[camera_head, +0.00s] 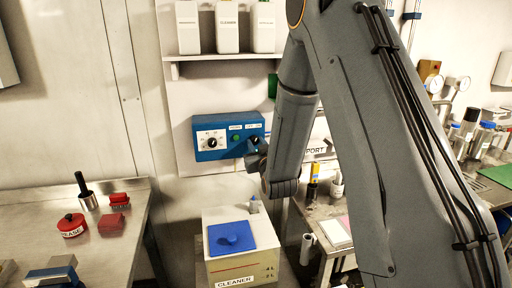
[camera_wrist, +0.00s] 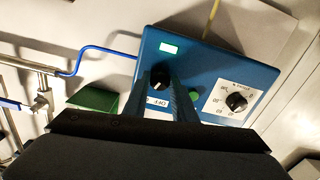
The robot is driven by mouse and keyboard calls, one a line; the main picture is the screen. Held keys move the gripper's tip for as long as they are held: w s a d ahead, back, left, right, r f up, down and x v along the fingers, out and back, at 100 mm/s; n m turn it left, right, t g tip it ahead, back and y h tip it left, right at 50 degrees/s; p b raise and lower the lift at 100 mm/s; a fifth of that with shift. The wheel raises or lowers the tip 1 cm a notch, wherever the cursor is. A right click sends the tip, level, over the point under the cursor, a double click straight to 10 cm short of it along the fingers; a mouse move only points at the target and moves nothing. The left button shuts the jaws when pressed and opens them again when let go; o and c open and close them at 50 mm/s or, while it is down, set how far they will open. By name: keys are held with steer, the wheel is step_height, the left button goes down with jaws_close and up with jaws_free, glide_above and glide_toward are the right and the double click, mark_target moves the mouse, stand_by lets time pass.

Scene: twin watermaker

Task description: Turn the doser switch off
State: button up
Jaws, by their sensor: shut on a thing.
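The blue doser box (camera_head: 228,135) is fixed to the wall panel below a shelf. It also shows in the wrist view (camera_wrist: 265,75), seen upside down. Its black switch knob (camera_wrist: 160,77) sits beside an "OFF" label (camera_wrist: 157,101). My gripper (camera_wrist: 172,88) is shut on this knob, its narrow fingers reaching up to it. In the head view my gripper (camera_head: 255,153) is at the box's right end and partly covers the switch. The knob's exact pointing direction is hard to tell.
A numbered dial (camera_wrist: 237,102), a green button (camera_wrist: 195,95) and a lit green display (camera_wrist: 168,48) share the panel. A cleaner tank (camera_head: 240,262) with a blue lid stands below. White bottles (camera_head: 227,27) line the shelf above. Steel benches (camera_head: 125,240) flank the tank.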

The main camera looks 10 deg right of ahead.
steer(key=n+b, duration=0.4)
steer(key=n, duration=0.1)
steer(key=shift+f, duration=0.1)
steer(key=n+b, duration=0.3)
steer(key=n, duration=0.2)
steer(key=shift+n, duration=0.4)
steer(key=o, duration=1)
steer(key=shift+o, duration=0.2)
steer(key=s+b, duration=0.2)
steer(key=s, duration=0.6)
